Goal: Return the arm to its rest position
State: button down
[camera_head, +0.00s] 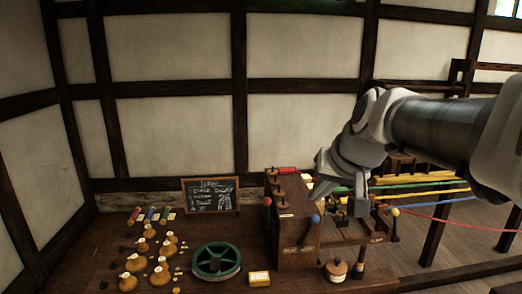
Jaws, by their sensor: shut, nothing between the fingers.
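My arm (432,130) reaches in from the right edge of the head view, grey and white, and bends down over the bench. My gripper (340,197) is at its end, above the right part of the wooden box with levers. It is shut and holds nothing. The exact fingertips are hard to make out against the box and the dark fittings behind them. I cannot tell whether they touch anything.
The wooden box (296,236) carries ball-topped levers. Coloured ropes (440,190) stretch away at right. A lidded pot (336,268) stands in front.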

jog(key=s+f+h, duration=0.1)
jog(key=s+f, duration=0.3)
jog(key=s, duration=0.6)
jog(key=s+d+f+n+g+h+p, duration=0.1)
jog(key=s+f, duration=0.2)
jog(key=s, duration=0.8)
jog(key=shift+d+f+g, duration=0.3)
jog(key=shift+f, duration=0.1)
